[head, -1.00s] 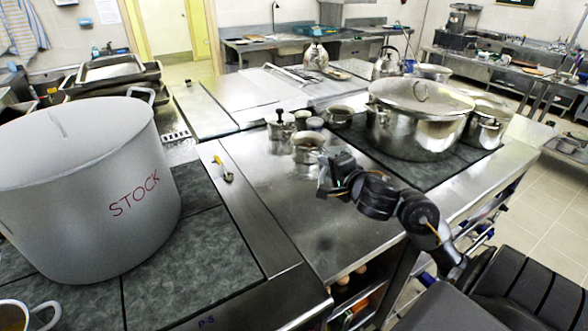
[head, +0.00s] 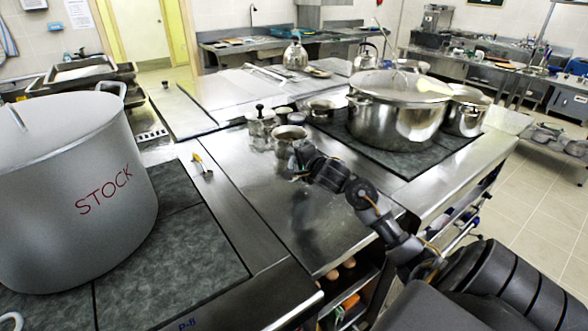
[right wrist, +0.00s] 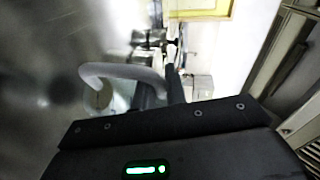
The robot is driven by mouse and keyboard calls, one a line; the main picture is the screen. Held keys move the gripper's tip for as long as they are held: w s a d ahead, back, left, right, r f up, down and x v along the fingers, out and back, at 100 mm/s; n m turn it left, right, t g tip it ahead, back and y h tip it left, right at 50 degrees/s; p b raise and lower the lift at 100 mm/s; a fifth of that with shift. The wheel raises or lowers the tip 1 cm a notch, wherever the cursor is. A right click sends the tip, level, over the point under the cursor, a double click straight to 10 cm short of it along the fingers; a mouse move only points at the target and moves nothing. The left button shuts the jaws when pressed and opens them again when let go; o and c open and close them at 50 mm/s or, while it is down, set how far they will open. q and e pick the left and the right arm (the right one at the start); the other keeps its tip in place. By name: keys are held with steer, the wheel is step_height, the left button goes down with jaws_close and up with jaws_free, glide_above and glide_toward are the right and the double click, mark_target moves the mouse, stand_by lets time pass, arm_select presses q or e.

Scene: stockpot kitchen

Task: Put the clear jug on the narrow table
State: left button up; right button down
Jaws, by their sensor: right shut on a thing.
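My right gripper (head: 301,168) is over the steel counter, in front of the small steel pots. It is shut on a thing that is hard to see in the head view. In the right wrist view a pale, curved handle (right wrist: 122,72) with a see-through body (right wrist: 118,100) shows at the fingers; it looks like the clear jug. Its outline is mostly lost against the steel, and I cannot tell whether it touches the counter. I cannot tell which surface is the narrow table. My left gripper is not in view.
A large grey stockpot (head: 75,200) stands on the left hob. A lidded steel pot (head: 395,115) stands on the right hob, with a smaller pot (head: 467,112) beside it. A small steel pot (head: 290,140) is close behind my right gripper. The counter front (head: 300,235) is clear.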

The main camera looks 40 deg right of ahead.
steer(key=shift+w+f, duration=0.15)
steer(key=shift+w+d+f, duration=0.15)
steer(key=shift+f, duration=1.6)
steer(key=c, duration=1.4)
jaws_free()
steer(key=shift+c, duration=0.2)
steer(key=v, duration=1.2)
steer(key=shift+p, duration=0.3)
